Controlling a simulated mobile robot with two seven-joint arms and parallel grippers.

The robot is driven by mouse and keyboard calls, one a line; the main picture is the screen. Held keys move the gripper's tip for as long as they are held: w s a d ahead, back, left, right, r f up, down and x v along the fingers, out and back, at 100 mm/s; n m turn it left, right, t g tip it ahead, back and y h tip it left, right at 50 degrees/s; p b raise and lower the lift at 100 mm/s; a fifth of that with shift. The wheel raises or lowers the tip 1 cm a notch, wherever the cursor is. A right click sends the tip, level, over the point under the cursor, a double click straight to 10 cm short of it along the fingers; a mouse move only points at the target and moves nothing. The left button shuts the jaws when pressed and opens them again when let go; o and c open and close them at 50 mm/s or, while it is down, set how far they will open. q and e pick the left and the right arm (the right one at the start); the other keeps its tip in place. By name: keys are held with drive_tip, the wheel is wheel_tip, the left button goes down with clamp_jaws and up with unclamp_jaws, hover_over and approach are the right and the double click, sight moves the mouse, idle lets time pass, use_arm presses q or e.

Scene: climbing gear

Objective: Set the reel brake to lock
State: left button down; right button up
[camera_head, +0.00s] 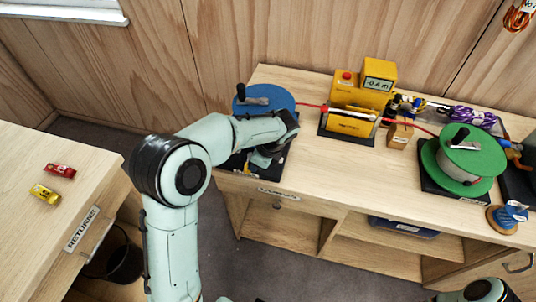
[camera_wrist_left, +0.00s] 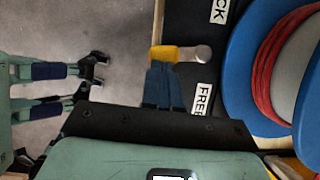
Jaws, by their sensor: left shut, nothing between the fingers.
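The blue reel (camera_head: 268,97) stands at the left end of the bench, and its blue flange with red cord (camera_wrist_left: 245,70) fills the right of the left wrist view. On its black base, the brake lever (camera_wrist_left: 190,54) has a yellow part and a grey metal knob. It lies between the LOCK label (camera_wrist_left: 218,10) and the FREE label (camera_wrist_left: 202,98) in the picture. My left gripper (camera_wrist_left: 163,75) is shut and empty, its dark blue fingertips right at the yellow part; I cannot tell if they touch. In the head view my left wrist hides much of the base.
A yellow meter (camera_head: 362,90) stands right of the reel, with red cord running through to a green reel (camera_head: 464,160). Carabiners and a purple rope bundle (camera_head: 473,117) lie behind. The RETURNS table (camera_head: 95,170) is at left, with a floor gap between.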

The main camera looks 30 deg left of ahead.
use_arm(q)
drive_tip(key=shift+s+a+m+t, duration=0.35)
drive_tip(key=shift+a+m, duration=0.1)
drive_tip(key=shift+m, duration=0.5)
drive_tip(key=shift+s+a+m+t, duration=0.3)
drive_tip(key=shift+a+m+t, duration=0.1)
drive_tip(key=shift+m, duration=0.55)
drive_tip(key=shift+s+a+m+t+p, duration=0.15)
drive_tip(key=shift+a+m+t, duration=0.25)
drive_tip(key=shift+m, duration=0.45)
drive_tip(key=shift+s+a+m+t+p, duration=0.2)
drive_tip(key=shift+a+m, duration=0.3)
drive_tip(key=shift+m, duration=0.35)
use_arm(e)
drive_tip(key=shift+w+r, duration=0.25)
drive_tip(key=shift+r, duration=0.15)
use_arm(q)
drive_tip(key=shift+w, duration=0.2)
use_arm(e)
drive_tip(key=shift+w+r, duration=0.1)
idle(0.4)
use_arm(q)
drive_tip(key=shift+w+p, duration=0.3)
drive_tip(key=shift+w+a, duration=0.1)
drive_tip(key=shift+w, duration=0.4)
use_arm(e)
drive_tip(key=shift+w+r, duration=0.4)
drive_tip(key=shift+r, duration=0.05)
use_arm(q)
drive_tip(key=shift+s, duration=0.1)
